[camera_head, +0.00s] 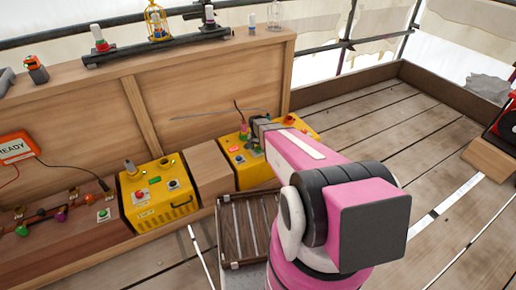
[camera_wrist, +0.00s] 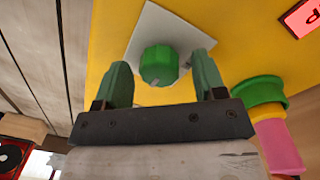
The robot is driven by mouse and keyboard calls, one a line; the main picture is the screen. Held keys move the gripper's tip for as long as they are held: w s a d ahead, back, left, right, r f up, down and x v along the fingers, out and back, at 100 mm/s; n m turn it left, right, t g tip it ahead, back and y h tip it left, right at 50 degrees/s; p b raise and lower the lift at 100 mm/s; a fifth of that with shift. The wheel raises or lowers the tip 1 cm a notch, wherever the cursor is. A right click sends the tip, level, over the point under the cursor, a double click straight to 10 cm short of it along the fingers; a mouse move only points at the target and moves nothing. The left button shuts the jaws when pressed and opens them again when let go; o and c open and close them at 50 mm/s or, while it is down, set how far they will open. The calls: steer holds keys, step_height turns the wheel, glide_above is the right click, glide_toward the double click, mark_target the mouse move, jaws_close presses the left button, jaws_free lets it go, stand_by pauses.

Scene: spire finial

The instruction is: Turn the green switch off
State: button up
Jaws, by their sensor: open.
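The green switch (camera_wrist: 159,65) is a round green knob with a small grey mark on its lower edge. It sits on a white square plate (camera_wrist: 160,22) on a yellow surface in the wrist view. My gripper (camera_wrist: 162,76) is open, with one green finger to the left of the knob and one to the right. Gaps show between the fingers and the knob, and I cannot tell how far the fingertips reach down along it. In the head view my arm reaches over the right yellow box (camera_head: 243,171), and I cannot make out the knob there.
A red lit panel (camera_wrist: 304,16) and a pink cylinder (camera_wrist: 279,145) with a green collar (camera_wrist: 259,92) are to the knob's right. A second yellow box (camera_head: 160,205) and a wooden block (camera_head: 208,167) stand left of my arm. A slatted crate (camera_head: 224,232) is in front.

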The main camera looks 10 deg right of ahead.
steer(key=shift+c, duration=0.3)
steer(key=c, duration=0.9)
steer(key=shift+o, duration=0.2)
steer(key=n, duration=0.9)
steer(key=shift+t, duration=0.3)
steer(key=n, duration=0.4)
steer(key=shift+n, duration=2.4)
